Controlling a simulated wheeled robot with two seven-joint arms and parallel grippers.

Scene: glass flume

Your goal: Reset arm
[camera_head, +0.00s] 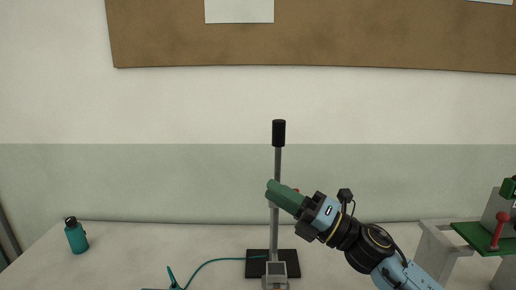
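My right arm (378,245) reaches in from the lower right. Its gripper (272,188) has green fingers that point up and left, in front of the pole of a stand. The fingers overlap as one green block from this side, so I cannot see whether there is a gap between them. I see no object clearly held. A small red part shows just behind the fingers. My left gripper is not in view.
The stand (277,165) has a black top and a dark base (257,264) on the pale table. A teal cable (215,262) runs left from it. A teal bottle (76,236) stands at left. A green platform (483,237) with a red handle (499,228) is at right.

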